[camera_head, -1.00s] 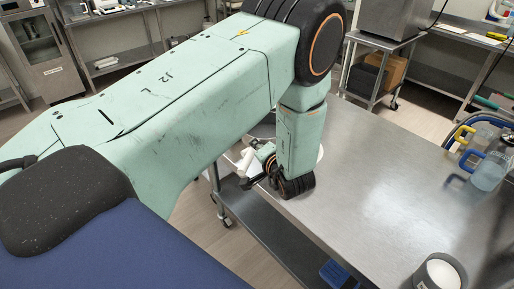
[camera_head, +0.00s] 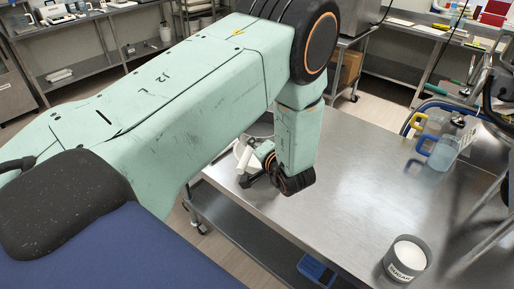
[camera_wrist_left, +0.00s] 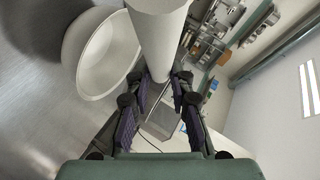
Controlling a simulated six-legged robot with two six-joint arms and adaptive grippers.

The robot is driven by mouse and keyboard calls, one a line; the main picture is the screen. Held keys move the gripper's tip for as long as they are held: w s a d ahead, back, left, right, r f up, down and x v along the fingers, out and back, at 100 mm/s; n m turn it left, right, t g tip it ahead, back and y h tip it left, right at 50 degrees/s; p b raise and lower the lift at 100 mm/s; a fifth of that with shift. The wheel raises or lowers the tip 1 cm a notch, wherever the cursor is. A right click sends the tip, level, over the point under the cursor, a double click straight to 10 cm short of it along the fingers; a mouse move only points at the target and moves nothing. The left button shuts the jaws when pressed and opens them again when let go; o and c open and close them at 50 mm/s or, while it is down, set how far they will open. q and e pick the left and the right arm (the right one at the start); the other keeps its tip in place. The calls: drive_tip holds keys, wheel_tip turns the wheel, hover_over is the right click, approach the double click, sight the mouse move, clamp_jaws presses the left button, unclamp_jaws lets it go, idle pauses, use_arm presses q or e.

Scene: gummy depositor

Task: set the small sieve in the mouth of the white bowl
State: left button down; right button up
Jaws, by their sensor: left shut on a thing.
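My left gripper (camera_head: 262,178) is low over the near left end of the steel table, partly hidden by its own wrist. It is shut on a pale, smooth cylinder (camera_head: 243,158), which fills the top middle of the left wrist view (camera_wrist_left: 157,35). I cannot tell whether this is the sieve's handle; no mesh shows. The white bowl (camera_wrist_left: 82,60) is at the upper left of the wrist view, its mouth partly visible, close beside the cylinder. In the head view my arm hides most or all of it. My right gripper is not in view.
The steel table (camera_head: 365,185) has free room in its middle. A grey labelled tub with white contents (camera_head: 407,258) stands near the front right. Clear jugs with blue (camera_head: 441,152) and yellow (camera_head: 413,122) handles stand at the right. Dark equipment stands at the right edge.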

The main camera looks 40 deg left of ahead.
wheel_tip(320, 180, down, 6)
drive_tip(key=b, duration=0.6)
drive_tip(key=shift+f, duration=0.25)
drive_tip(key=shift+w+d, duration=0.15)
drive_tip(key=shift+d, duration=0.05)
idle(0.3)
